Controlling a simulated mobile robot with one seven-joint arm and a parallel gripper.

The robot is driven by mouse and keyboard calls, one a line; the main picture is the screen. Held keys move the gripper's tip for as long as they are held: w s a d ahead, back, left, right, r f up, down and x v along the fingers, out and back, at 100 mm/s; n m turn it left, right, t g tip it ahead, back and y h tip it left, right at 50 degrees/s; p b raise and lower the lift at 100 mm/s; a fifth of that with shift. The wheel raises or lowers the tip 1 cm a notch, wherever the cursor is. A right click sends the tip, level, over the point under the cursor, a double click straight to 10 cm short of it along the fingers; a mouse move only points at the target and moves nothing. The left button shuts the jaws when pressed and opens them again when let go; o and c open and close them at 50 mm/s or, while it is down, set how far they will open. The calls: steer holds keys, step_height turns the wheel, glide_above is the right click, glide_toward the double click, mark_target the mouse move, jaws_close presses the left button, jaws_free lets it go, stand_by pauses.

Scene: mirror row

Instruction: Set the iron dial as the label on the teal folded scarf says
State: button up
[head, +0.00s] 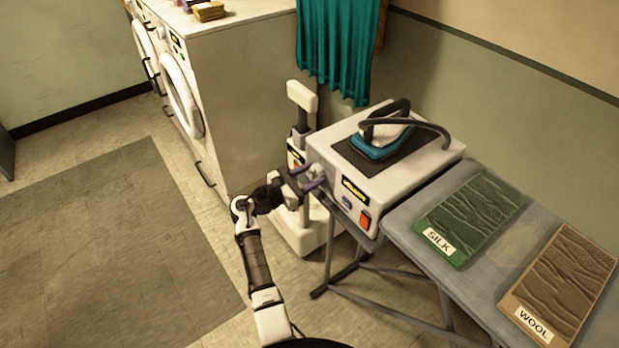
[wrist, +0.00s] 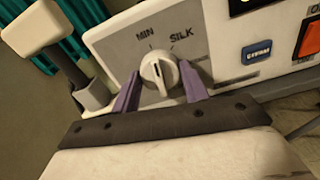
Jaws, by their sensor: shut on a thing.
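A green folded cloth (head: 470,217) lies on the ironing board, with a white label (head: 439,241) reading SILK. No other teal folded cloth shows. The white iron dial (wrist: 160,74) is on the front panel of the ironing unit (head: 330,172). In the wrist view, MIN is printed above it at the left and SILK at the upper right. Its raised ridge runs nearly up and down, tilted slightly; which end is the pointer I cannot tell. My gripper (wrist: 160,88) is shut on the dial, one purple finger on each side. It also shows in the head view (head: 313,180).
A brown folded cloth (head: 563,278) labelled WOOL lies on the board (head: 415,254). A teal and white iron (head: 383,140) rests on top of the unit. An orange switch (head: 365,220) is right of the dial. A white stand (head: 300,235) and washers (head: 180,90) are close on the left.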

steer(key=m+b, duration=0.3)
steer(key=m, duration=0.1)
steer(key=shift+f, duration=0.2)
steer(key=m+b, duration=0.4)
steer(key=m, duration=0.1)
steer(key=m+b, duration=0.6)
steer(key=shift+f, duration=0.1)
steer(key=shift+r+m+b, duration=0.2)
steer(key=shift+m+b, duration=1.25)
steer(key=shift+m, duration=0.05)
steer(key=o, duration=1)
steer(key=shift+r, duration=0.1)
